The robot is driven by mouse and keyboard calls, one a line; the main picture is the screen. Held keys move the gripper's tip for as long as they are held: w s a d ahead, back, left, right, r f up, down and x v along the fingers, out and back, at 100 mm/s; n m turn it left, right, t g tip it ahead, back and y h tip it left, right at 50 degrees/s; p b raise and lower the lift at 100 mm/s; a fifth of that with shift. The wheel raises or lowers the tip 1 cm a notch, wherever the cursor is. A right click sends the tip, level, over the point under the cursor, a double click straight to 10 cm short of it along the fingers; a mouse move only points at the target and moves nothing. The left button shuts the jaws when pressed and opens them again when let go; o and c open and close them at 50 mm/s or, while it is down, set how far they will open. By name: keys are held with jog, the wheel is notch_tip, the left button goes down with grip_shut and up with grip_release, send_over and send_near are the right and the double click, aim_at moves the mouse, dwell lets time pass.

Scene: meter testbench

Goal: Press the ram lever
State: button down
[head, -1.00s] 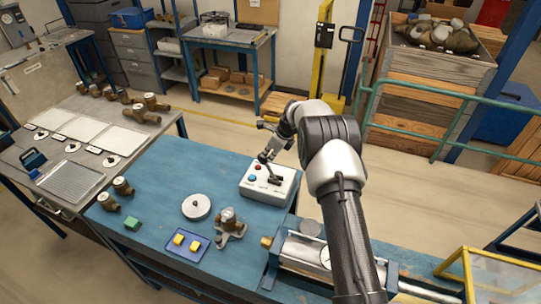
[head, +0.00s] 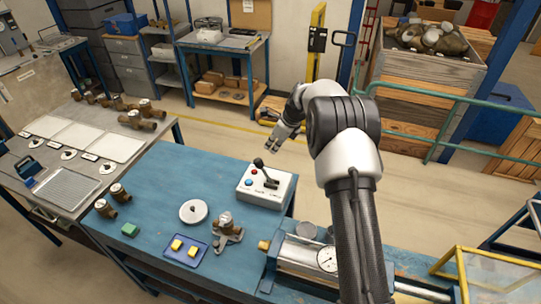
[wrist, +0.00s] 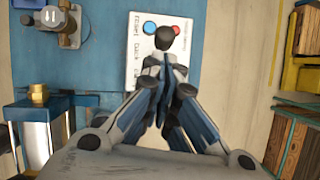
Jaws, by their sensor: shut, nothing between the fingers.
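A white control box (head: 266,196) sits on the blue bench, near its far right corner. It carries a red button, a blue button and a black lever (head: 267,174) with a round knob, leaning up and left. In the wrist view the box (wrist: 142,72) is partly hidden behind my fingers, and the lever's dark knob (wrist: 165,38) shows just beyond the fingertips. My gripper (head: 277,143) is shut and empty, pointing down beyond the box. It also shows in the wrist view (wrist: 172,76). I cannot tell whether it touches the lever; it looks apart in the head view.
A cylinder rig with a gauge (head: 327,259) stands at the bench's front right. A brass meter on a stand (head: 226,228), a round grey disc (head: 193,211) and a blue tray with yellow blocks (head: 203,249) lie left of it. Floor is open behind the bench.

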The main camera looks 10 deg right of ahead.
jog(key=shift+s+r, duration=0.15)
jog(key=shift+r, duration=0.75)
jog(key=shift+s+r, duration=0.15)
jog(key=shift+r, duration=0.75)
jog(key=shift+r, duration=0.1)
jog(key=s+a+r+n+h+b, duration=0.1)
jog(key=s+a+r+n+b, duration=0.15)
jog(key=s+n+b, duration=0.4)
jog(key=s+a+r+n+b, duration=0.1)
jog(key=s+r+n, duration=0.2)
jog(key=s, duration=0.6)
jog(key=s+a+r+n+h+b, duration=0.1)
jog(key=s+a+r+n+b, duration=0.2)
jog(key=s, duration=0.4)
jog(key=s+f+n+b, duration=0.4)
jog(key=s+n, duration=0.3)
jog(key=s, duration=0.5)
jog(key=s+f+n+h+b, duration=0.1)
jog(key=s+f+n+b, duration=0.4)
jog(key=s, duration=0.7)
notch_tip(320, 180, down, 2)
jog(key=shift+d+f+n+t, duration=0.1)
jog(key=shift+d+n+t, duration=0.35)
jog(key=shift+n, duration=0.4)
jog(key=shift+d, duration=0.1)
